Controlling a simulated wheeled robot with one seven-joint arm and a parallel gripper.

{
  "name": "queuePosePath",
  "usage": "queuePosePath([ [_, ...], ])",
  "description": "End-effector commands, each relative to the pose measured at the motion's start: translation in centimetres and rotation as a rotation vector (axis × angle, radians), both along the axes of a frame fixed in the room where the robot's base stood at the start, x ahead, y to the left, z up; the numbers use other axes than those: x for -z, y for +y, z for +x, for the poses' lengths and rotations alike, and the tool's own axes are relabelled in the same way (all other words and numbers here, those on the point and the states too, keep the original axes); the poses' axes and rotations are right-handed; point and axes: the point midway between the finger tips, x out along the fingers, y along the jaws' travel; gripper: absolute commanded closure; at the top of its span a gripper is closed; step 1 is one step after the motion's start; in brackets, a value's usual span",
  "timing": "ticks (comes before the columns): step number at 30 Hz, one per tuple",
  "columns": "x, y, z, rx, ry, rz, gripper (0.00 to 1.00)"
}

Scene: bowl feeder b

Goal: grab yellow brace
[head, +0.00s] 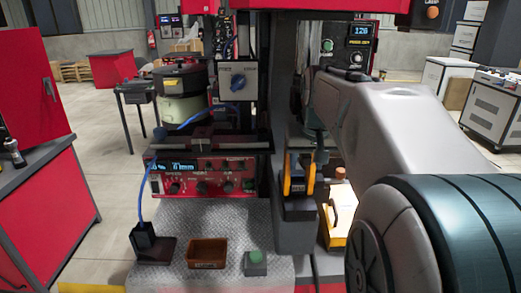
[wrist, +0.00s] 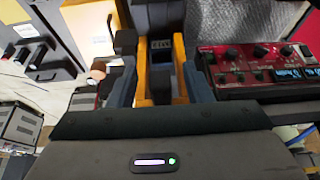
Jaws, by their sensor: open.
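The yellow brace (head: 286,176) stands upright on a dark block in the middle of the head view, with two yellow-orange arms and a gap between them. In the wrist view the yellow brace (wrist: 143,78) is close in front of the camera, with a dark part between its arms. My gripper (wrist: 158,68) is open, with one blue-grey finger to the left of the brace and the other to its right. I cannot tell whether either finger touches it. In the head view my arm reaches in from the right and the fingers are hard to make out.
A red control panel (head: 205,178) with knobs stands left of the brace. A brown tray (head: 207,252), a green button box (head: 255,262) and a black cabled device (head: 150,245) are on the metal plate in front. A yellow-and-white box (head: 337,222) is close on the right.

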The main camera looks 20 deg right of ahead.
Motion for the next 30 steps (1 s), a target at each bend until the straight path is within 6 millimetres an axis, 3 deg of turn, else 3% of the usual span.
queuePosePath([
  [4,0.5,-0.6,2.0,0.0,0.005,0.002,0.55],
  [9,2.5,-0.7,2.6,0.0,0.003,0.002,0.55],
  [17,2.8,-0.8,2.8,0.0,0.0,0.001,0.55],
  [18,2.8,-0.8,2.8,0.0,0.0,0.001,0.57],
  [23,2.8,-0.8,2.8,0.0,0.0,0.001,1.0],
  [30,2.7,-0.8,2.8,0.0,-0.003,-0.001,1.0],
])
